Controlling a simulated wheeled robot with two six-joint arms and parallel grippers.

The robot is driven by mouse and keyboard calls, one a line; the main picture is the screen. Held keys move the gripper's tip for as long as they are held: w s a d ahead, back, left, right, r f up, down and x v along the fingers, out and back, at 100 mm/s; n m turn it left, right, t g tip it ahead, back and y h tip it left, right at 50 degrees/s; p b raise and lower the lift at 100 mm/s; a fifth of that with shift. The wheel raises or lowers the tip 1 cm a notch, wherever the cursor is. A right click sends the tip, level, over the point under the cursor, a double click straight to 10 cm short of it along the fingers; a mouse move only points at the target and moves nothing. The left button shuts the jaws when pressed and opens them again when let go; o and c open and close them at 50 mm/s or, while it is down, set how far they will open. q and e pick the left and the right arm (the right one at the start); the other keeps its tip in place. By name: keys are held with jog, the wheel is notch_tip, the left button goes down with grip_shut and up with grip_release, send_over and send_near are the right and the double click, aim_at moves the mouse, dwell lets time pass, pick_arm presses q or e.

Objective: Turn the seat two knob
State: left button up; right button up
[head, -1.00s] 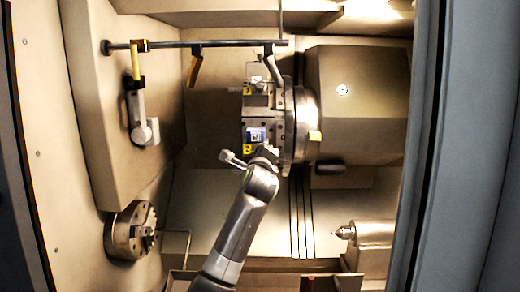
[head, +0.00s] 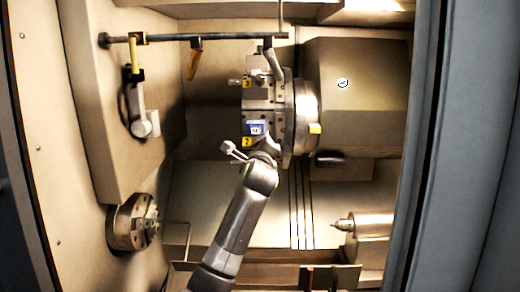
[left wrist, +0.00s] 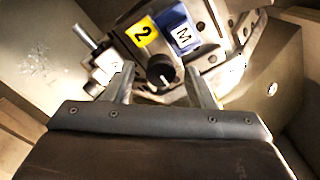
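The seat two knob is a round black knob (left wrist: 160,69) with a light mark, below a yellow label "2" (left wrist: 143,33) in the left wrist view. A blue label "M" (left wrist: 184,36) sits beside the yellow one. My left gripper (left wrist: 159,76) is open, with one finger on each side of the knob in the picture. I see gaps between knob and fingers and cannot tell the depth. In the head view my left arm comes up to the tool turret (head: 289,110), and its tip hides the knob. My right gripper is not in view.
A silver bolt (left wrist: 86,37) sticks out left of the knob. A chuck (head: 131,222) is at lower left and a tailstock point (head: 343,225) at lower right. A dark bar (head: 190,39) runs across the top. Door edges flank the opening.

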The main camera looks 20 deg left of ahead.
pick_arm(q)
jog(key=shift+s, duration=0.1)
jog(key=b+v, duration=0.6)
jog(key=v, duration=1.1)
jog(key=shift+b, duration=0.35)
jog(key=shift+s+d, duration=0.1)
